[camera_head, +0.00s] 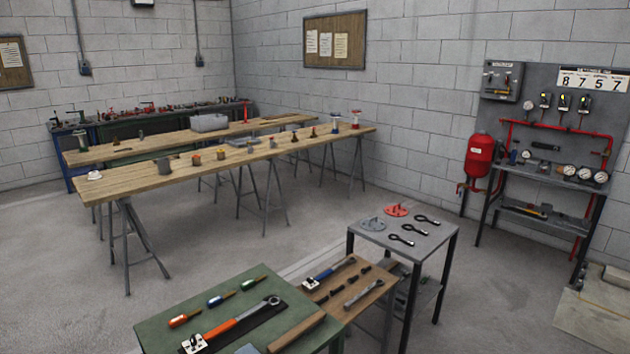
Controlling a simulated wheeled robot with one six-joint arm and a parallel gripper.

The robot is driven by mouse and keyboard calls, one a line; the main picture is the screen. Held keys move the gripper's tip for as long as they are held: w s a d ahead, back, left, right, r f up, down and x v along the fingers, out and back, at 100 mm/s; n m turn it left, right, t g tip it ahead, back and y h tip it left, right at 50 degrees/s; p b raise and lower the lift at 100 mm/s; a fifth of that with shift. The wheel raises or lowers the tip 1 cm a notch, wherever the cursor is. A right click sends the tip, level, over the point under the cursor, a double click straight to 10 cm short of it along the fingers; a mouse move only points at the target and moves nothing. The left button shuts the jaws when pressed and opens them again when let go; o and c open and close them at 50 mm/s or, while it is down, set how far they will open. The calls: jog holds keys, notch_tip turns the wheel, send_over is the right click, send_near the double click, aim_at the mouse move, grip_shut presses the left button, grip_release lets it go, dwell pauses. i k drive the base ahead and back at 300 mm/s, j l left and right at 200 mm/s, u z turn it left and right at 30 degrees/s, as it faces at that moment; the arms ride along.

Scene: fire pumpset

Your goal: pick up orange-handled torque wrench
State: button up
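The orange-handled torque wrench (228,328) lies on a dark mat on the green-topped table (160,326) at the bottom of the head view. Its orange handle points to the lower left, with a white tag at that end. Its round metal head points to the upper right. Screwdrivers with orange, blue and green handles (221,299) lie just behind it. A wooden-handled tool (297,331) lies to its right. A second wrench with a blue handle (328,273) and a white tag lies on the wooden table behind. My gripper is not in view.
The wooden table (337,303) adjoins the green table. A grey table (432,240) with flanges and black tools stands behind it. Long trestle tables (130,190) stand further back at left. Grey floor (70,290) is clear at left.

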aim_at(202, 346)
jog(key=z, duration=2.95)
jog(key=u, duration=4)
jog(key=i+l+u, duration=0.25)
jog(key=i+l, duration=0.45)
jog(key=i, duration=0.1)
